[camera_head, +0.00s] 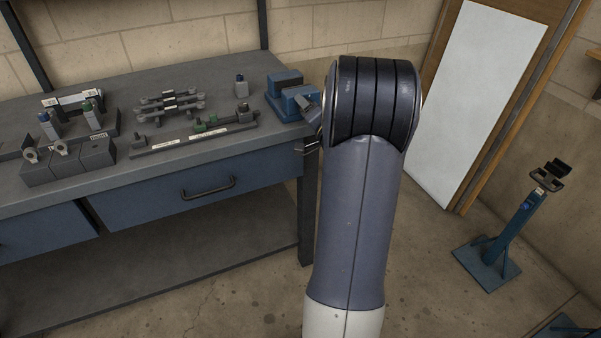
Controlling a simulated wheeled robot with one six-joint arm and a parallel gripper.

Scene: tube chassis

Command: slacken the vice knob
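A blue vice (284,84) sits on the back right corner of the grey workbench (215,78). Its right side and front are partly covered by my arm, and I cannot make out its knob. My own grey-blue arm link stands upright in the middle of the picture. Small dark and metal parts show at the left edge of my arm, by the bench's right end, just below the vice. They may belong to my gripper, but most of it is hidden behind my arm. I cannot tell whether it is open or touches anything.
A rack with tube parts (195,139) and several grey blocks (60,166) lie on the bench. A blue drawer (165,199) is below. A blue stand (517,225) is on the floor at right. A white panel (470,95) leans on the wall.

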